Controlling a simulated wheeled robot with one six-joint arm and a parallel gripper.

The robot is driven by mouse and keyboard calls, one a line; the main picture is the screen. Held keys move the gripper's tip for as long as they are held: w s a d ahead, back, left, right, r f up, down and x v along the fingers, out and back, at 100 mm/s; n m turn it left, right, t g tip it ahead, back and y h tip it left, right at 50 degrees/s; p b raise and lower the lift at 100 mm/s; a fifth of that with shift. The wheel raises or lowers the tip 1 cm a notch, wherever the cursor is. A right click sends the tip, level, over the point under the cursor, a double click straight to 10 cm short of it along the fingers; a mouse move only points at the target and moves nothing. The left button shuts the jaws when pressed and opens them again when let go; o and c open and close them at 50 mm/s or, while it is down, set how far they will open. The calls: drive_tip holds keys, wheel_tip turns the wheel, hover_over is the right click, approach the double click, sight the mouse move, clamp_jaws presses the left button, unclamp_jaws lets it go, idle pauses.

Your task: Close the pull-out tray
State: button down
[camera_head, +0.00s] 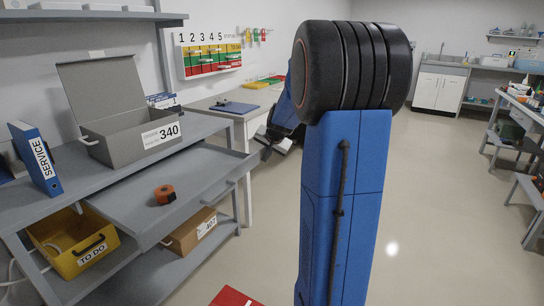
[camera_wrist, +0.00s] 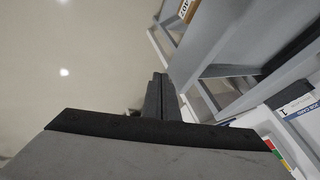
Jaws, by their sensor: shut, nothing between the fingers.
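The pull-out tray (camera_head: 195,183) is a flat grey drawer under the bench top. In the head view it stands pulled out toward the aisle, with a bar handle on its front edge. A small orange-and-black roll (camera_head: 164,194) lies on it. My gripper (camera_head: 268,143) is beyond the tray's far right corner, partly hidden by my blue arm. Its dark fingers are together and empty in the wrist view (camera_wrist: 158,92). Grey panels of the bench unit show to their right there. I cannot tell whether the fingers touch the tray; they look apart from it.
On the bench stand an open grey box marked 340 (camera_head: 130,140) and a blue SERVICE binder (camera_head: 35,160). Below the tray are a yellow TO DO bin (camera_head: 75,250) and a cardboard box (camera_head: 190,232). A side table (camera_head: 212,103) stands behind.

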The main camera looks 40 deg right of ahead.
sight(209, 149)
drive_tip(key=shift+w+a, duration=0.3)
drive_tip(key=shift+w, duration=0.45)
drive_tip(key=w+a, duration=0.3)
drive_tip(key=w, duration=0.6)
drive_tip(key=w+a, duration=0.3)
drive_tip(key=w, duration=0.6)
drive_tip(key=w+a, duration=0.3)
drive_tip(key=w, duration=0.6)
drive_tip(key=shift+a, duration=0.4)
drive_tip(key=shift+w+a+r, duration=0.1)
drive_tip(key=shift+w+a, duration=0.05)
drive_tip(key=shift+w, duration=0.25)
drive_tip(key=shift+r, duration=0.1)
